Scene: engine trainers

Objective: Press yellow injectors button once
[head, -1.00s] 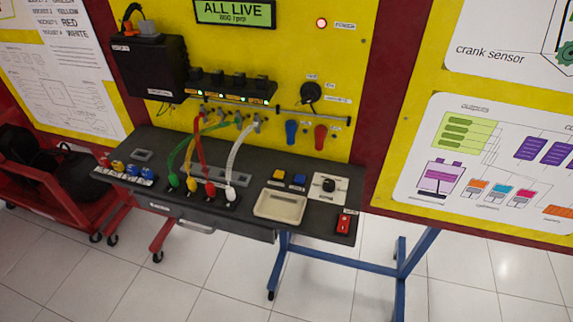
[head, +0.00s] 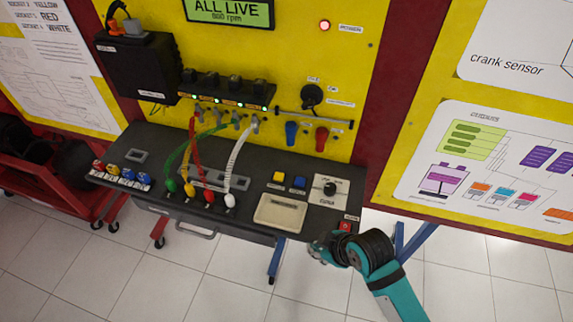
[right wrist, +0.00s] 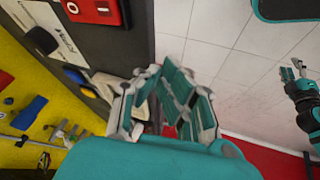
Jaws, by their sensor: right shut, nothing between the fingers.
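The yellow button (head: 279,177) sits on the dark console, left of the blue button (head: 299,182); nothing touches it. In the right wrist view the yellow button (right wrist: 88,92) shows partly, beside the blue button (right wrist: 75,77). My right gripper (head: 318,252) is at the console's front right corner, below and right of the yellow button and apart from it. In the wrist view its fingers (right wrist: 155,75) are shut and empty. What seems to be my left gripper (right wrist: 295,70) shows small at the right edge of the wrist view; its jaws are unclear.
A red switch (head: 345,226) and a black rotary knob (head: 330,188) are near my right gripper. A beige tray (head: 279,222) lies in front of the buttons. Colored cables (head: 195,160) rise from sockets at the left. The display (head: 229,12) reads "ALL LIVE". Floor is open in front.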

